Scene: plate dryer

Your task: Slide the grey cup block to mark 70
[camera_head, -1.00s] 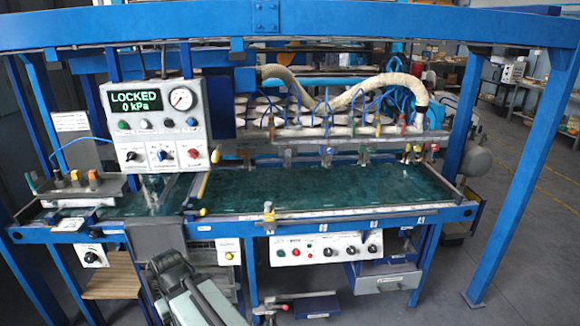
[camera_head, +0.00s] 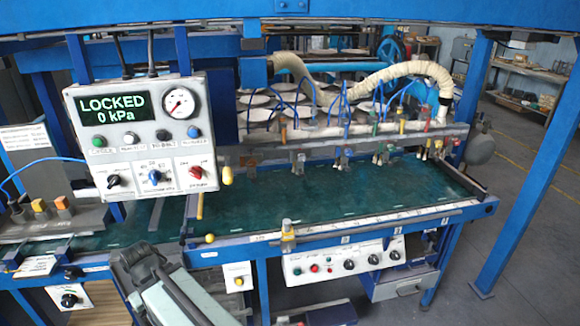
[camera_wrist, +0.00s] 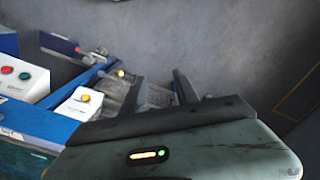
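The mark numbers are too small to read. My arm shows at the bottom of the head view, left of and apart from the block. In the wrist view, my gripper (camera_wrist: 165,122) shows as a dark bar above a grey-green housing.
A control box (camera_head: 145,135) reading LOCKED and 0 kPa hangs over the left of the green bed (camera_head: 340,190). A button panel (camera_head: 345,258) is below the rail. A blue post (camera_head: 525,180) stands at right. Open floor lies beyond it.

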